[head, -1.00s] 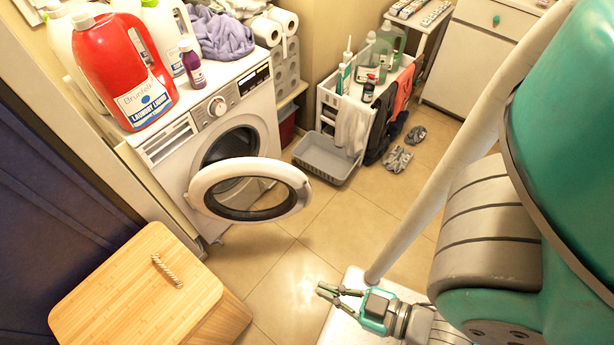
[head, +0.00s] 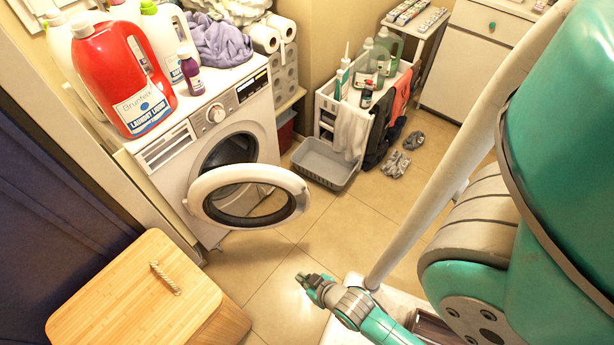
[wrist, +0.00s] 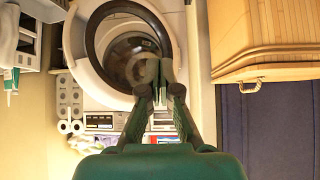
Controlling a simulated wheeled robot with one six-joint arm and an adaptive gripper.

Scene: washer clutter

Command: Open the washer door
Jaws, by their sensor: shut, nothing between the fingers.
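The white washer (head: 170,165) stands against the wall at the left in the head view. Its round door (head: 298,190) is swung wide open, and the dark drum opening (head: 230,152) shows behind it. My gripper (head: 304,280) is shut and empty, low over the floor, to the right of and apart from the door in the head view. In the wrist view my gripper (wrist: 161,85) points toward the washer, and the door (wrist: 90,45) appears upside down with its ring and glass beyond the fingertips.
A wooden hamper (head: 135,285) with a rope handle stands in front at the left. Detergent bottles (head: 125,75) and a purple cloth (head: 218,42) sit on the washer. A grey basin (head: 325,165) and white cart (head: 350,110) stand behind. Floor between is clear.

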